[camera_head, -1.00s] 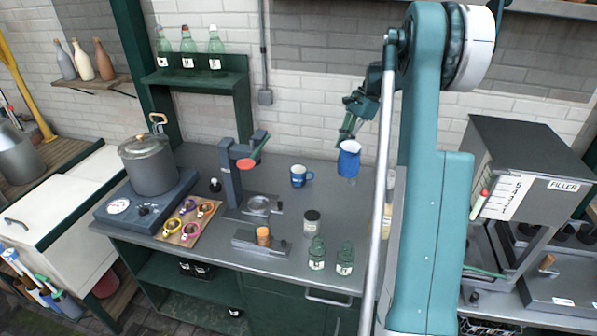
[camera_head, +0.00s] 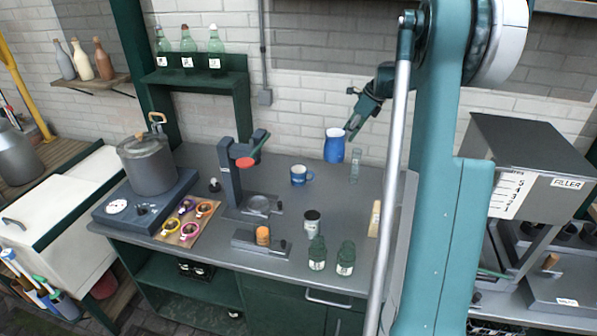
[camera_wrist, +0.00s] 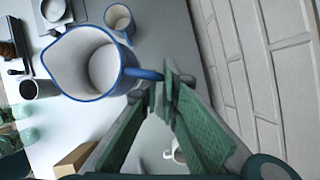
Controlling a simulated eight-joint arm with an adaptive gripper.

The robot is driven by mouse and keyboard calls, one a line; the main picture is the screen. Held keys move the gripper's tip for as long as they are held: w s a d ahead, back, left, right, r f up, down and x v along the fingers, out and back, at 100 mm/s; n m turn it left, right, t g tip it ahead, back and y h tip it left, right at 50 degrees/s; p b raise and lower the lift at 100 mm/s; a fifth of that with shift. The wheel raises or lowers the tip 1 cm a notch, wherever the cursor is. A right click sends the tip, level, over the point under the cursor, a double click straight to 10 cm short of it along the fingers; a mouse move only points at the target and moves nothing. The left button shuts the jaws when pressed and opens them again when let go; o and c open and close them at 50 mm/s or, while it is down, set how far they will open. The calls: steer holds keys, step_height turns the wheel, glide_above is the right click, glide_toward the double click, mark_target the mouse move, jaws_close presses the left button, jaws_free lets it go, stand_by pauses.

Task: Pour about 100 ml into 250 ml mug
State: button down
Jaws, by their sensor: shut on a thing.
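My gripper (camera_wrist: 168,85) is shut on the handle of a blue jug (camera_head: 334,149) with a white inside. The jug is held in the air and looks about upright. Its blue-rimmed mouth fills the upper left of the wrist view (camera_wrist: 92,65); how much is in it I cannot tell. The blue mug (camera_head: 300,177) stands upright on the bench, left of and below the jug in the head view. A small mug, probably the same one, shows just beyond the jug's rim in the wrist view (camera_wrist: 119,17).
A clear glass cylinder (camera_head: 355,168) stands on the bench right of the jug. A stand with a red part (camera_head: 230,180) is left of the mug. The brick wall is close behind.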

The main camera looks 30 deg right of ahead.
steer(key=shift+w+d+f+m+t+h+b, duration=0.15)
steer(key=shift+w+d+f+m+h, duration=0.4)
steer(key=shift+m, duration=0.6)
steer(key=shift+w+d+f+m+t+h+b, duration=0.15)
steer(key=shift+d+f+m+h, duration=0.45)
steer(key=shift+m, duration=0.6)
steer(key=shift+w+d+f+m+t+h+b, duration=0.15)
steer(key=shift+w+d+f+m+h, duration=0.25)
steer(key=shift+d+f+m, duration=0.55)
steer(key=shift+a+r, duration=0.1)
steer(key=shift+a, duration=0.2)
steer(key=shift+a, duration=0.1)
steer(key=w+a+f+n+g+h+b, duration=0.1)
steer(key=a+f+h+b, duration=0.3)
steer(key=a+f+h, duration=0.15)
steer(key=shift+w+a+r+n+g+h+b, duration=0.15)
steer(key=shift+w+a+r+n+h, duration=0.1)
steer(key=shift+a+r+h, duration=0.45)
steer(key=shift+w+a+r+n+g+h+b, duration=0.2)
steer(key=shift+a+r+h, duration=0.25)
steer(key=shift+r+h, duration=0.4)
steer(key=shift+w+a+r+n+g+h+b, duration=0.15)
steer(key=shift+w+a+r+n+h, duration=0.1)
steer(key=shift+a+r+h, duration=0.45)
steer(key=shift+w+a+r+h+b, duration=0.1)
steer(key=shift+a+r+h+b, duration=0.25)
steer(key=shift+r+h, duration=0.2)
